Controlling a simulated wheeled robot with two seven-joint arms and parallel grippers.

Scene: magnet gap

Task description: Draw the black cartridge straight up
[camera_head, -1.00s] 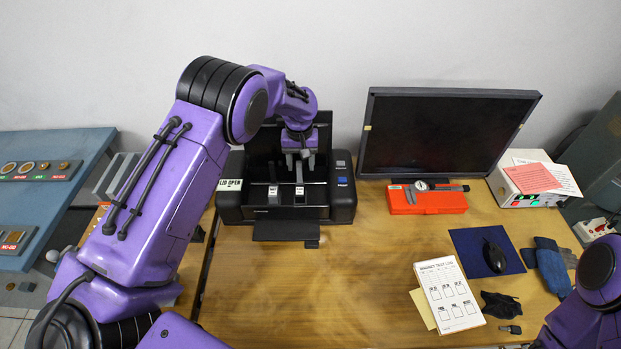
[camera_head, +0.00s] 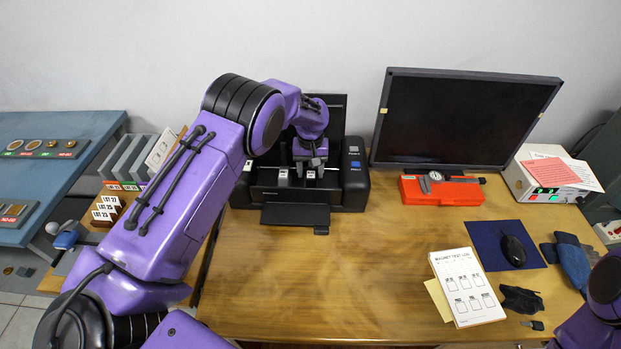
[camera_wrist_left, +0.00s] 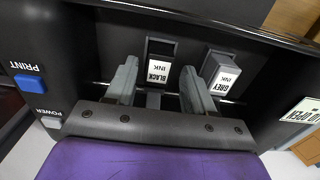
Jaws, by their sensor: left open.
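The black cartridge (camera_wrist_left: 158,62) has a white "BLACK INK" label and sits in its slot in the open black printer (camera_head: 353,192). In the head view it is mostly hidden by my left gripper (camera_head: 310,162). In the wrist view my left gripper (camera_wrist_left: 159,88) is open, with one finger on each side of the black cartridge. I cannot tell whether the fingers touch it. The grey cartridge (camera_wrist_left: 222,72), labelled "GREY INK", sits beside it, just past one finger. My right gripper is out of view.
The printer's raised lid stands behind the gripper. A monitor (camera_head: 460,120) and a red case (camera_head: 442,192) with a caliper stand to the right. A test log pad (camera_head: 466,287) lies nearer the front. The desk before the printer is clear.

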